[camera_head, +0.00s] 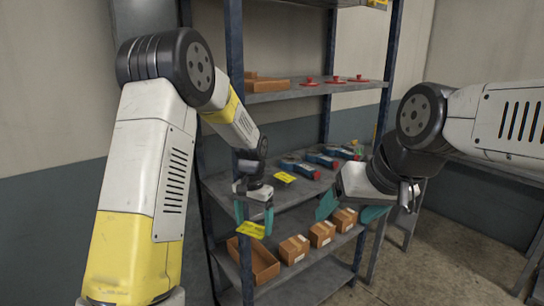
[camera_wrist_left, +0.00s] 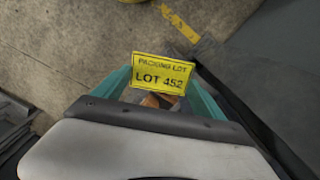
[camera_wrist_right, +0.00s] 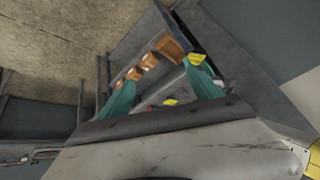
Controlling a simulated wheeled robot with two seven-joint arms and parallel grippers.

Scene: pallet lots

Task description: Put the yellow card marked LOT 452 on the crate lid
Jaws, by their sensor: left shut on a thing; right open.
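The yellow card marked LOT 452 (camera_wrist_left: 162,73) is held in my left gripper (camera_wrist_left: 165,95), its printing readable in the left wrist view. In the head view the card (camera_head: 251,230) is at the fingertips of my left gripper (camera_head: 255,218), in front of the shelf rack and above an open brown box. My right gripper (camera_head: 350,210) is open and empty in front of the rack; its spread teal fingers (camera_wrist_right: 162,90) also show in the right wrist view. I cannot make out a crate lid in any view.
The rack's middle shelf (camera_head: 222,186) holds another yellow card (camera_head: 285,177) and several blue tools (camera_head: 322,160). The lower shelf carries the open brown box (camera_head: 258,262) and small cartons (camera_head: 294,249). Blue uprights (camera_head: 235,100) stand close to my left arm. Floor at the right is partly clear.

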